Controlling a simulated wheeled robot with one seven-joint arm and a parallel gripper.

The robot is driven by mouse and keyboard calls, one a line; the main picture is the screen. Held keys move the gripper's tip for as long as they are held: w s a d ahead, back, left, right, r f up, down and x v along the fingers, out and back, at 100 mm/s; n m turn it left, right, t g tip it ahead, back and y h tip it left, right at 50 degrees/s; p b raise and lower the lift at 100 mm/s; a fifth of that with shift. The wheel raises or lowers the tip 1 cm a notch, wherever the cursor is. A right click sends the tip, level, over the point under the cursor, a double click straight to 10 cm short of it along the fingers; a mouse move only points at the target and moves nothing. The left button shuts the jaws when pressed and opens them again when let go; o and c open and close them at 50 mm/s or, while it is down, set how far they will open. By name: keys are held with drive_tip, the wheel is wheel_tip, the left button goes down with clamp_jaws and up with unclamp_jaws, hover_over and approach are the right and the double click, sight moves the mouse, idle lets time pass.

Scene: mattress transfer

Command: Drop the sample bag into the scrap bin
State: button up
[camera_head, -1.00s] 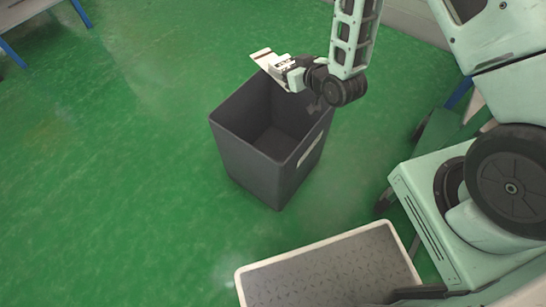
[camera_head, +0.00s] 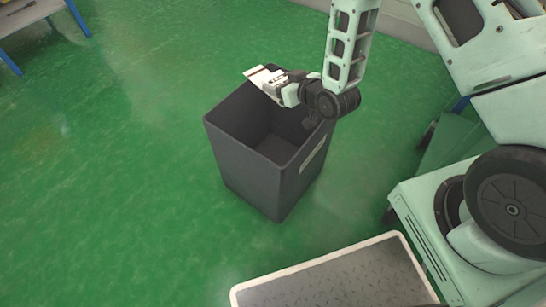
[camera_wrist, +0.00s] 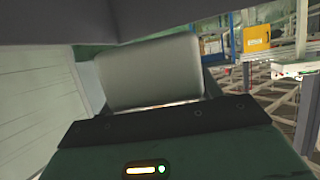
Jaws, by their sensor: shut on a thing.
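The scrap bin (camera_head: 245,160) is a dark grey, open-topped box standing on the green floor in the middle of the head view. Its inside looks empty where I can see it. My gripper (camera_head: 272,82) is over the bin's far rim, at the upper edge of the opening. It is shut on the sample bag (camera_head: 257,73), a pale flat piece that sticks out to the upper left. In the wrist view the bag (camera_wrist: 150,75) is a greyish-white rounded panel ahead of the gripper. The exact contact of the fingers is hidden there.
A grey platform with a white rim (camera_head: 290,274) lies on the floor below the bin. A table with blue legs (camera_head: 40,22) stands at the upper left. The wrist view shows a yellow box (camera_wrist: 257,38) on racking at the right. The floor left of the bin is clear.

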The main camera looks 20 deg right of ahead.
drive_tip(key=o, duration=1.1)
drive_tip(key=shift+f, duration=0.1)
drive_tip(key=shift+p+v, duration=6.15)
drive_tip(key=shift+v, duration=2.55)
